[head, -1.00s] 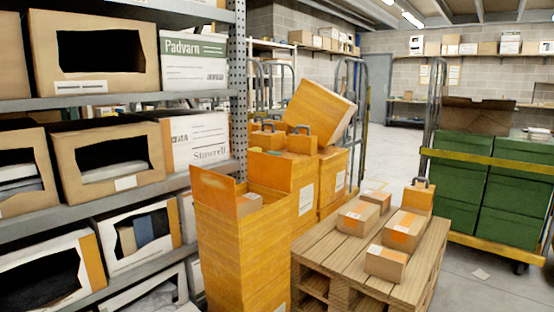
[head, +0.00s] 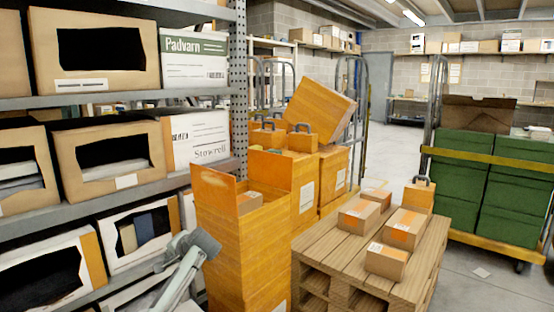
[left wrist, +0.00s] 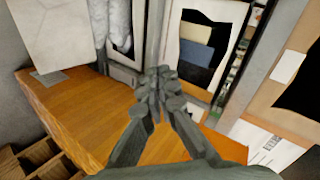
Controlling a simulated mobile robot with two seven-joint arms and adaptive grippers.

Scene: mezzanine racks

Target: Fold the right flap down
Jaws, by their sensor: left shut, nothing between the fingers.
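A tall orange box (head: 238,262) stands open at the top between the shelving and the pallet. One flap (head: 212,187) sticks up on its left side. A small carton (head: 249,202) shows inside the opening. I cannot clearly make out a right flap apart from the orange boxes behind. A grey part of my left arm shows in front of the lower shelf, left of the tall box. In the left wrist view my left gripper (left wrist: 158,80) is shut and empty, fingertips together, in front of an orange surface (left wrist: 85,105). I cannot tell whether they touch. My right gripper is not in view.
A wooden pallet (head: 330,255) with several small cartons stands right of the box. Metal shelving (head: 120,97) with cut-open boxes is close on the left. More orange boxes (head: 335,175) crowd behind.

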